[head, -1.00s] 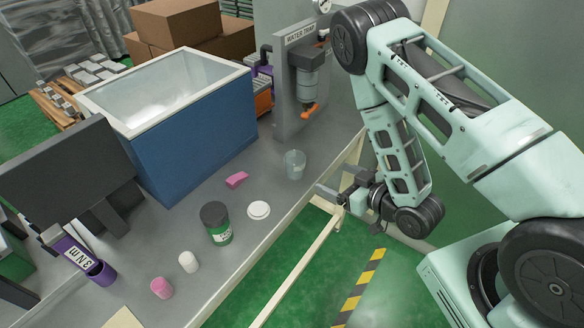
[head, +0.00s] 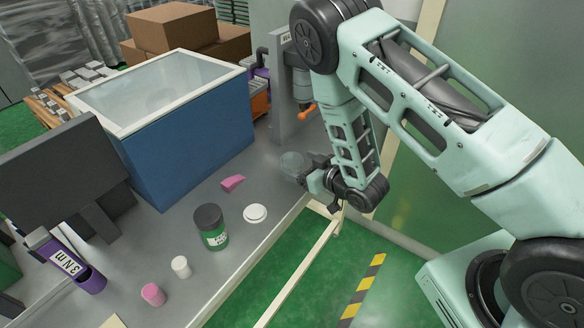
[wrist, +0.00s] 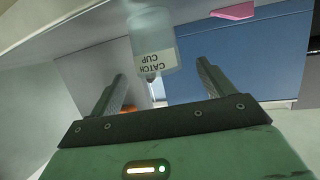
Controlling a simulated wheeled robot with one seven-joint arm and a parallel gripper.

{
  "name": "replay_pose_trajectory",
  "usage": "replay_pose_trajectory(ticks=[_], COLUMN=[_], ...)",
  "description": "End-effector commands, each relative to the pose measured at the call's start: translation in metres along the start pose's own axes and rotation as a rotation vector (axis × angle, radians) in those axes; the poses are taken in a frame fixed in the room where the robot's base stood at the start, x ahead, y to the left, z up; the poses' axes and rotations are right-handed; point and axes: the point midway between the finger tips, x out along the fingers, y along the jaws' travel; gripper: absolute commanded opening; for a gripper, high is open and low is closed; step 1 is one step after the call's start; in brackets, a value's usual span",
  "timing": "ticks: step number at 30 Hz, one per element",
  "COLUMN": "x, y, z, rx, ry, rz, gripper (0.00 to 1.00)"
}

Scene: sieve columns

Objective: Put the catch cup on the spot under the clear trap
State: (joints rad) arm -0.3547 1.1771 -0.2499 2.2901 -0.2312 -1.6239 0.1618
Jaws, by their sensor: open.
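The catch cup (head: 292,162) is a clear cup standing on the bench near its right edge. In the wrist view the cup (wrist: 153,42) appears upside down with its CATCH CUP label, just ahead of the gap between my fingers. My gripper (wrist: 160,70) is open and empty. In the head view my gripper (head: 308,176) is right beside the cup and overlaps part of it. The clear trap (head: 301,84) hangs on the grey panel, partly hidden by my arm, with an orange valve (head: 307,112) below it. I cannot make out the spot under it.
A blue bin (head: 190,130) with a white rim stands behind the cup. A pink piece (head: 232,183), a white lid (head: 255,213), a dark-capped green jar (head: 211,228) and small white and pink containers lie nearer on the bench. The bench's right edge is close to my gripper.

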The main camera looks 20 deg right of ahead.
Motion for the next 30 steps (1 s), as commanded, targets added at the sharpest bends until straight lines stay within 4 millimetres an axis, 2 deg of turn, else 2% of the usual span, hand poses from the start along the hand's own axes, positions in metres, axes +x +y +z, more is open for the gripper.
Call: replay_pose_trajectory(ticks=[4,9,17,22,25,26,30], x=[0.022,0.04,0.043,0.043,0.043,0.043,0.043], y=[0.001,0.001,0.002,0.002,0.002,0.002,0.002], z=[-0.008,-0.005,-0.004,-0.004,-0.004,-0.004,-0.004], rx=[-0.002,-0.002,-0.001,-0.001,-0.001,-0.001,-0.001], ry=[0.002,0.0,0.0,0.0,0.0,0.0,0.001], rz=[-0.003,-0.002,-0.001,-0.001,-0.001,-0.001,-0.001], gripper=[0.81,0.81,0.81,0.37,0.34,0.31,0.3])
